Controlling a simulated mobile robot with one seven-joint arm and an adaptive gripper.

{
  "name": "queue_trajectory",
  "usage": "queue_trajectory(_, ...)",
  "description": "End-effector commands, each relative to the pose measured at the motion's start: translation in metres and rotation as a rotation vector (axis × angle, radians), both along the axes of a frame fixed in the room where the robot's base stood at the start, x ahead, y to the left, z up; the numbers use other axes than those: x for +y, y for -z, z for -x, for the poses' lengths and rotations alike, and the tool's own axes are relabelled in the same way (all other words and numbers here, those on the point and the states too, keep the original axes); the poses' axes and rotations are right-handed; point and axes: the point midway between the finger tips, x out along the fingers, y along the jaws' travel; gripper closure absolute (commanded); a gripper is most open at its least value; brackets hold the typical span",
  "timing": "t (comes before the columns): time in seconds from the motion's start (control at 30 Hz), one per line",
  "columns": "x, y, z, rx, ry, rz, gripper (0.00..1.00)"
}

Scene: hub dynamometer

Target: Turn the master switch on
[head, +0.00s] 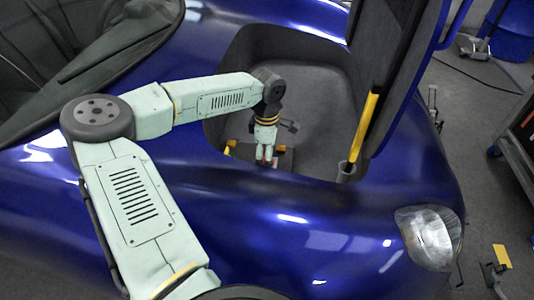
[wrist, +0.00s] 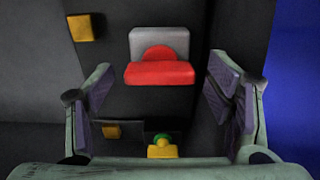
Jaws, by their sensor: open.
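The master switch shows in the wrist view as a red handle (wrist: 159,73) on a grey block (wrist: 160,43). It lies ahead of my gripper, between the lines of the two fingers. My gripper (wrist: 165,98) is open, with one finger at each side of the picture and nothing between them. In the head view my gripper (head: 266,155) reaches down into the open bay of the blue car. A small red part shows right by the fingertips there, and the gripper hides much of it. I cannot tell whether the fingers touch the switch.
A yellow block (wrist: 85,27) sits at upper left in the wrist view. A yellow part with a green top (wrist: 162,147) is low in the middle. The bay wall (head: 310,100) surrounds my gripper.

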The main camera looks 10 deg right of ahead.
Motion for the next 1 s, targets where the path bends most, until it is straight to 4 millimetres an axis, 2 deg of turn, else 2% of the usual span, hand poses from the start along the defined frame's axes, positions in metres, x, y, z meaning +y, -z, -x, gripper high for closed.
queue_trajectory(0.17,0.0,-0.017,-0.001,-0.004,-0.001,-0.001,0.27)
queue_trajectory(0.5,0.0,-0.087,-0.001,-0.004,0.0,-0.001,0.27)
queue_trajectory(0.6,0.0,-0.103,-0.001,-0.002,-0.001,0.001,0.27)
queue_trajectory(0.8,0.0,-0.119,0.0,-0.001,0.0,0.0,0.27)
queue_trajectory(1.0,0.0,-0.12,0.0,0.0,0.0,0.0,0.27)
